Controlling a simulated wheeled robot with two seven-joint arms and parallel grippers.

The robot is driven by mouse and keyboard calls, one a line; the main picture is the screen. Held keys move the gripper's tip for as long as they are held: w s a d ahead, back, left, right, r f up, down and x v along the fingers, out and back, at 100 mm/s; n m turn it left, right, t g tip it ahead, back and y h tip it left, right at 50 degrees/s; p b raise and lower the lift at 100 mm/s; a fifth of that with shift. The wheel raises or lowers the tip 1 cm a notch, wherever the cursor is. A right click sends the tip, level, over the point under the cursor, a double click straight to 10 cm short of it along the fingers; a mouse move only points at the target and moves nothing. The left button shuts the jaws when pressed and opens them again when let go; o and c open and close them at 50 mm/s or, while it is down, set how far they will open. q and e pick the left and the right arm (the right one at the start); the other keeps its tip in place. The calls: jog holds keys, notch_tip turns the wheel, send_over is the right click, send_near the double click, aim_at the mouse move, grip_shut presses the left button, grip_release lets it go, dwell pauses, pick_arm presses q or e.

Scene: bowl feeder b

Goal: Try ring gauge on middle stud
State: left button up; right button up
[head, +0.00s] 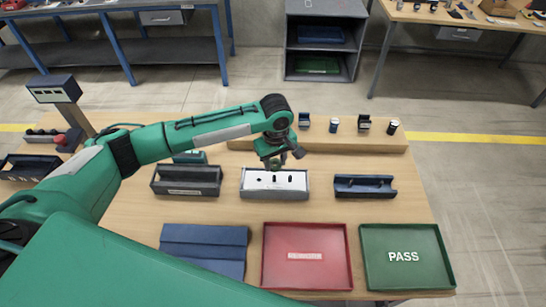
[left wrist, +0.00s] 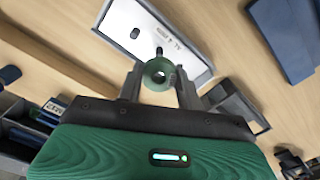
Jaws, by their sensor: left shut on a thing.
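The ring gauge is a green ring with a pale centre hole (left wrist: 158,74), between the two fingertips of my left gripper (left wrist: 160,86) in the left wrist view. My left gripper (head: 274,164) is shut on it. In the head view it hangs over the back edge of a grey fixture with a white top (head: 253,192), and the ring is hard to make out there. Dark studs stand in a row on the white top, the middle stud (head: 274,179) just below the gripper in the picture. The ring looks apart from the studs; its exact height is unclear. My right gripper is not in view.
A dark labelled bin (head: 187,191) stands left of the fixture, a blue block (head: 364,187) right. In front lie a blue mat (head: 205,240), a red tray (head: 306,281) and a green PASS tray (head: 405,281). A wooden ledge (head: 350,143) behind holds several small parts.

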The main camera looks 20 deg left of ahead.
aim_at(275, 177)
pick_arm(q)
jog(key=shift+w+r+p, duration=0.1)
jog(key=shift+p, duration=0.45)
notch_tip(275, 177, down, 2)
jog(key=shift+f, duration=1.3)
jog(key=shift+p, duration=0.65)
jog(key=shift+p, duration=0.6)
